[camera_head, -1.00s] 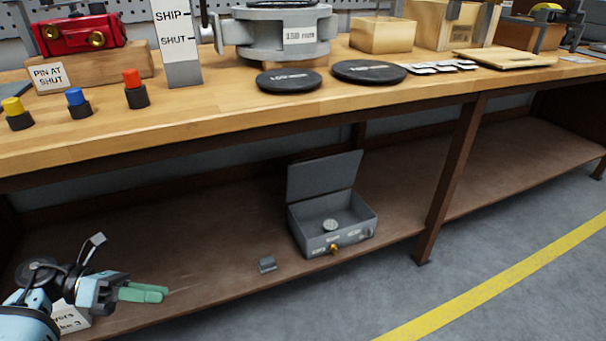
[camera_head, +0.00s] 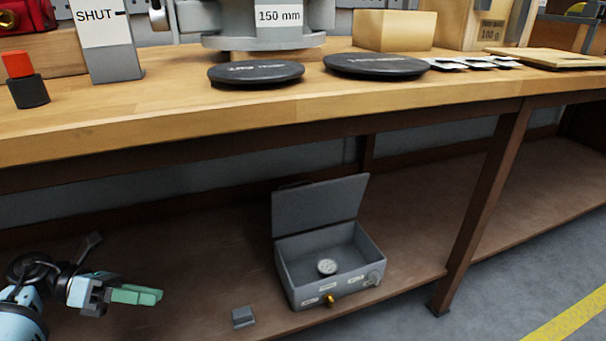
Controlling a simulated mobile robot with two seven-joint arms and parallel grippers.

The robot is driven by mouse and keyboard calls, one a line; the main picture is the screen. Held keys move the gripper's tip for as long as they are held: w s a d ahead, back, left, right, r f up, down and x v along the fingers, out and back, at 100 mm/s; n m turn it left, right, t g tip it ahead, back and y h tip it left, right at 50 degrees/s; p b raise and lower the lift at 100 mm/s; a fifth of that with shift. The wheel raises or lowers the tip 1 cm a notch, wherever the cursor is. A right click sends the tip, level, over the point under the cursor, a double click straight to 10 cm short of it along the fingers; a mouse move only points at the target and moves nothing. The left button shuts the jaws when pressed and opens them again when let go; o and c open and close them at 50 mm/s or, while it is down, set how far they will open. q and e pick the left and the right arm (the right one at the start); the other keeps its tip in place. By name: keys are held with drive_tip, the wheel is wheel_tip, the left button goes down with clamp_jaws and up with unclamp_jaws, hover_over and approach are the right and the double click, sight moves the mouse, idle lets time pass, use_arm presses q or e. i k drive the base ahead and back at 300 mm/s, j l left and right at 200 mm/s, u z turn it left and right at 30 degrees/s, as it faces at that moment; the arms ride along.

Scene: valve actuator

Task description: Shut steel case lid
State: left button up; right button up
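The grey steel case (camera_head: 298,268) stands on the brown lower shelf under the workbench. Its lid (camera_head: 320,205) is open and stands nearly upright at the back edge. A small round dial-like disc (camera_head: 327,267) lies inside the case. A brass knob shows on the case's front, with small labels beside it. My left gripper (camera_head: 150,296) is at the lower left, over the shelf, well apart from the case and left of it. Its green fingers point right and appear close together; I cannot tell whether there is a gap. My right gripper is not in view.
A small grey block (camera_head: 243,316) lies on the shelf between my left gripper and the case. The bench top's front edge (camera_head: 300,118) overhangs the shelf. A brown bench leg (camera_head: 484,210) stands right of the case. Black discs (camera_head: 376,65) lie on the bench.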

sight(294, 210)
drive_tip(key=i+l, duration=1.1)
drive_tip(key=i, duration=0.15)
